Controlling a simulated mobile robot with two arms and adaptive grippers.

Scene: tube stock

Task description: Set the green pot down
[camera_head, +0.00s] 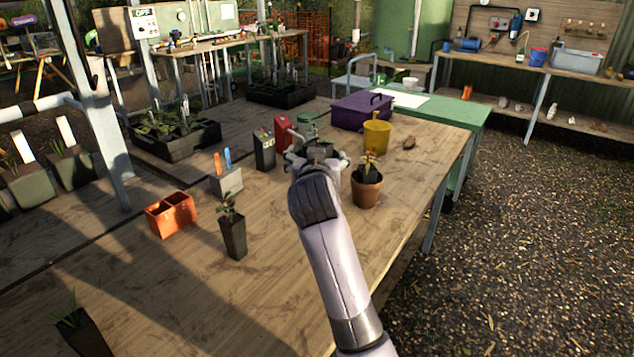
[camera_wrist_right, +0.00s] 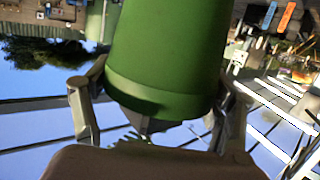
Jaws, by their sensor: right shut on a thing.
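The green pot (camera_wrist_right: 165,55) fills the middle of the right wrist view, which is upside down. Leaf tips show past its rim. My right gripper (camera_wrist_right: 160,108) is shut on it, with a finger on each side near the rim. I cannot tell whether the pot touches the table. My left gripper is not in view.
A terracotta pot with a plant (camera_head: 366,190) stands close right of the gripper. A yellow bucket (camera_head: 377,138) and purple toolbox (camera_head: 361,113) stand beyond. A dark box (camera_head: 264,152) and red item (camera_head: 283,132) are close left. The near table is mostly clear around a black pot (camera_head: 233,238).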

